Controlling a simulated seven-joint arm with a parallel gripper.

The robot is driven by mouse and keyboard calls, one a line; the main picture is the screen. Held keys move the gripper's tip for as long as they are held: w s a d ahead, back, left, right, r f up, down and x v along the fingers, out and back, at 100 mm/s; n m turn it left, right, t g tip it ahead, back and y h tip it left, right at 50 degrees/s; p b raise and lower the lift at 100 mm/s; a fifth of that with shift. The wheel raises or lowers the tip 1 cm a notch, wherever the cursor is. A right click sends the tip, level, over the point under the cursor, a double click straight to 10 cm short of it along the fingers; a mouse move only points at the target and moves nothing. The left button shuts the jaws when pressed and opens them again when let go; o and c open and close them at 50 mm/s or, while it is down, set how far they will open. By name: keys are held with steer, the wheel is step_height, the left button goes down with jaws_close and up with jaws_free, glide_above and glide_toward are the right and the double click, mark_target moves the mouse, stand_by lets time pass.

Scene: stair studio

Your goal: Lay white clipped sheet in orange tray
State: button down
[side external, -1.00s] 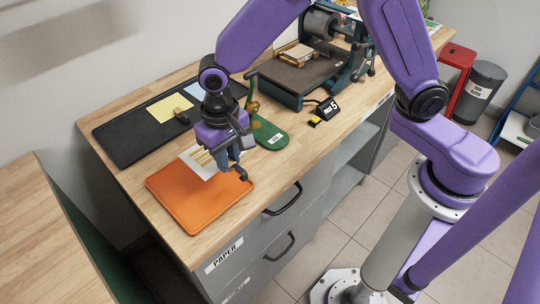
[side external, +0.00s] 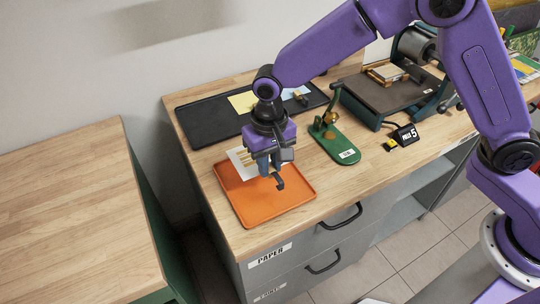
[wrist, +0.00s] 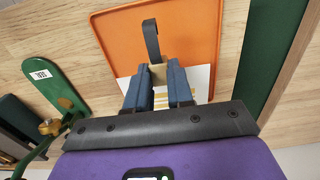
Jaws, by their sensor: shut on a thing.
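The orange tray (side external: 262,208) lies flat on the wooden bench near its front edge; it also shows in the wrist view (wrist: 119,32). My gripper (side external: 264,170) is over the tray, pointing down. It is shut on a tan clip piece (wrist: 158,73) at the white clipped sheet. The white sheet (side external: 236,158), with yellow stripes, is over the back part of the tray, partly hidden by my fingers. It also shows beyond my fingers in the wrist view (wrist: 201,76). I cannot tell whether the sheet touches the tray floor. A dark hook (wrist: 151,38) sticks out past the fingertips.
A press (side external: 390,92) stands farther right. Drawers (side external: 290,268) are below the bench front.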

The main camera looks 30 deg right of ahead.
mark_target(270, 192)
steer(key=shift+f, duration=3.15)
steer(key=shift+f, duration=0.15)
steer(key=c, duration=0.9)
jaws_free()
steer(key=shift+r, duration=4)
